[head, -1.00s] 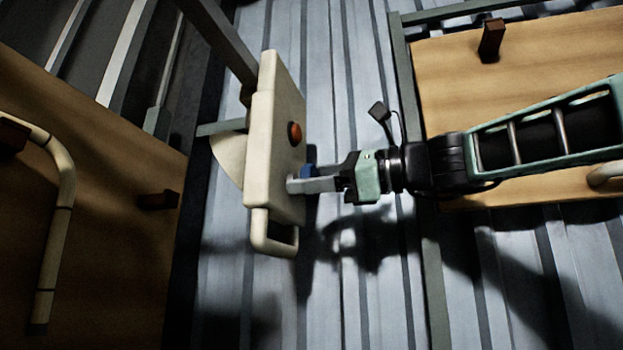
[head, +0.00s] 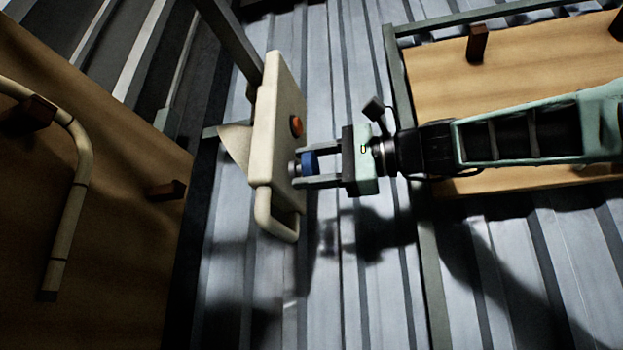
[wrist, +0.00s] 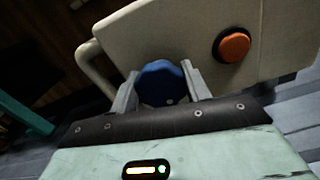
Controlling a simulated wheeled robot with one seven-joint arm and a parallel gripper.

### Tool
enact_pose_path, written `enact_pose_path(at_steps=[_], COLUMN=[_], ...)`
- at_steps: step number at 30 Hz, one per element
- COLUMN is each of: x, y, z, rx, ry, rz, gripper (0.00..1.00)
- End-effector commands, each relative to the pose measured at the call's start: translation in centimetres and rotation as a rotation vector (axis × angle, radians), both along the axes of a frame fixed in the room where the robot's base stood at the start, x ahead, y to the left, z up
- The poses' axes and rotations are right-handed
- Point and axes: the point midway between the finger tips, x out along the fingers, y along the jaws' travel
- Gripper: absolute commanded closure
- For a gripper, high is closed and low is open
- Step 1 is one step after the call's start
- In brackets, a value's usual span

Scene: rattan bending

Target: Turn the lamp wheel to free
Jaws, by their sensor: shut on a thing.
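The lamp is a cream panel (head: 279,125) with a handle loop (head: 270,222) at its lower edge. It has an orange round button (head: 296,126), also seen in the wrist view (wrist: 234,46). The blue wheel (head: 310,163) sticks out of the panel's face below the button. My gripper (head: 308,168) is shut on the wheel, one finger on each side. In the wrist view the blue wheel (wrist: 161,83) sits between the two grey fingers. Any mark on the wheel other than a small pale dot cannot be made out.
A wooden board with a bent rattan piece (head: 76,180) and dark pegs (head: 166,190) stands at the left. Another wooden board (head: 530,60) lies under my arm at the right. A grey post (head: 228,40) meets the panel from above. Ribbed grey floor lies between.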

Motion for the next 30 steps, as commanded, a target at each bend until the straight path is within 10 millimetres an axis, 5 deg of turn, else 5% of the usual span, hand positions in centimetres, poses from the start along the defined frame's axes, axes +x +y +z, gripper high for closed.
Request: enact_pose_path(at_steps=[30], x=[0.28], y=[-0.08], z=[-0.81], rx=[-0.331], ry=[-0.901], rz=[0.001], gripper=[0.76])
